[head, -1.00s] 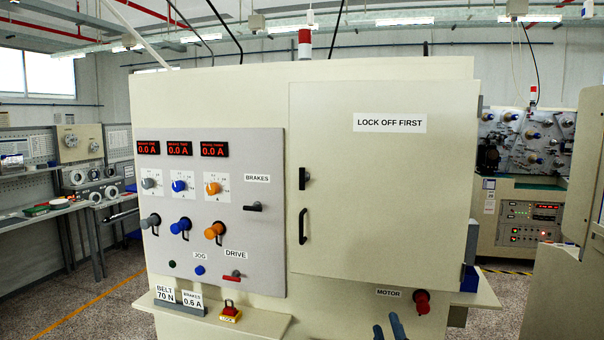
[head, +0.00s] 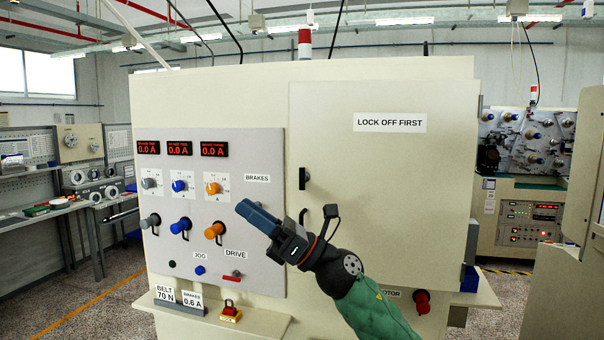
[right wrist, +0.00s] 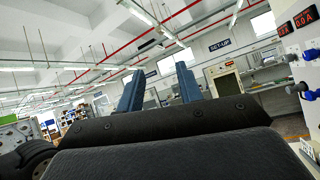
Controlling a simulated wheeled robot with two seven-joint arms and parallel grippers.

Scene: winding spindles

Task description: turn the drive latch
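The red-handled drive latch (head: 232,277) sits low on the grey control panel, below the DRIVE label (head: 236,254), with its handle lying about level. My right gripper (head: 246,209) is in front of the panel's right edge, above and to the right of the latch and apart from it. Its blue fingers overlap in the head view, pointing up and left. In the right wrist view the two blue fingers (right wrist: 159,90) stand apart with nothing between them. The black lever under the BRAKES label (head: 257,178) is hidden behind the gripper. My left gripper is not in view.
Coloured knobs (head: 213,231) stick out left of the gripper. A padlock (head: 230,313) stands on the ledge below. The red motor switch (head: 422,301) is at lower right.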

